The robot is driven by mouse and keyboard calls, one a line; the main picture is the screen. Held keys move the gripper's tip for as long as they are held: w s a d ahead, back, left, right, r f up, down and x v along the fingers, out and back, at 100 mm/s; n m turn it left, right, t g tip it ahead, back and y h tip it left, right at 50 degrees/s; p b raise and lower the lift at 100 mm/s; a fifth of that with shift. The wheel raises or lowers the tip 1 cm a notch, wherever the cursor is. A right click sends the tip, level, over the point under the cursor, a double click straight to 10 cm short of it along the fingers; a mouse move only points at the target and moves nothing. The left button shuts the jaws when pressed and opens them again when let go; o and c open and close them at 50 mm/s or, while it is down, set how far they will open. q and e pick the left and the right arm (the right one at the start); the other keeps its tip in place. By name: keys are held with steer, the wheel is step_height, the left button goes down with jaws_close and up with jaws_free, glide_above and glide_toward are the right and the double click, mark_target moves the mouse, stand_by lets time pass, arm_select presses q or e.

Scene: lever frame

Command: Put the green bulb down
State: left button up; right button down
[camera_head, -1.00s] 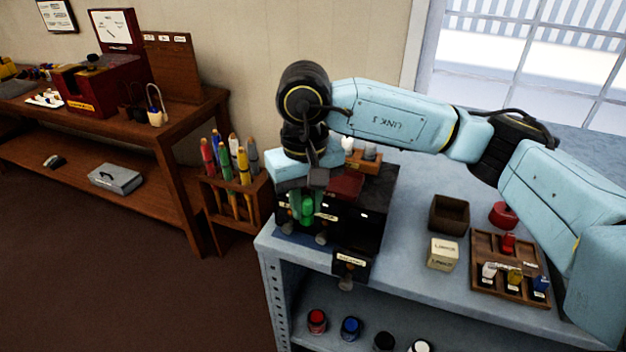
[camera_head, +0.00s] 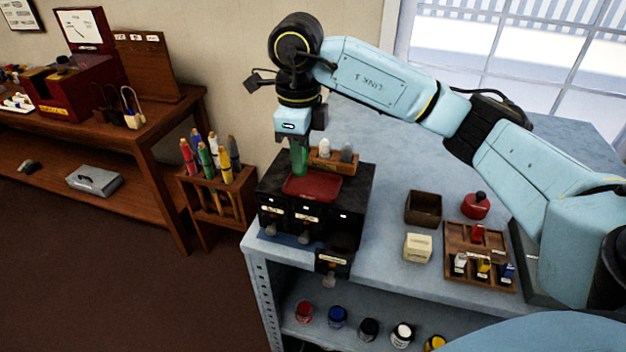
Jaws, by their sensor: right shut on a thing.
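The green bulb (camera_head: 299,159) is upright in my right gripper (camera_head: 298,142), which points down and is shut on its upper part. The bulb is over the back of the black lever frame (camera_head: 268,203), just behind the dark red pad (camera_head: 312,187) on its top. I cannot tell whether its lower end touches anything. A wooden rack (camera_head: 336,166) with a white bulb (camera_head: 324,148) and a grey bulb (camera_head: 347,153) stands right beside it at the back of the frame. My left gripper is out of view.
An empty dark box (camera_head: 423,208), a cream block (camera_head: 418,247), a red lidded pot (camera_head: 476,205) and a wooden tray (camera_head: 452,238) of small bottles stand on the blue bench (camera_head: 385,270). A rack of coloured flags (camera_head: 218,190) stands left of the bench.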

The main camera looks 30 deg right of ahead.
steer(key=w+d+r+m+p, duration=0.1)
steer(key=d+r+m+p, duration=0.15)
steer(key=m, duration=1.35)
steer(key=f, duration=0.1)
steer(key=d+f, duration=0.1)
steer(key=f, duration=0.1)
steer(key=shift+w+f+b, duration=0.1)
steer(key=shift+f+b, duration=0.1)
steer(key=shift+b, duration=0.15)
step_height(320, 180, down, 5)
steer(key=shift+f+p, duration=0.1)
steer(key=shift+p, duration=0.2)
steer(key=shift+f, duration=0.1)
steer(key=c, duration=1.3)
jaws_free()
steer(key=shift+o, duration=0.2)
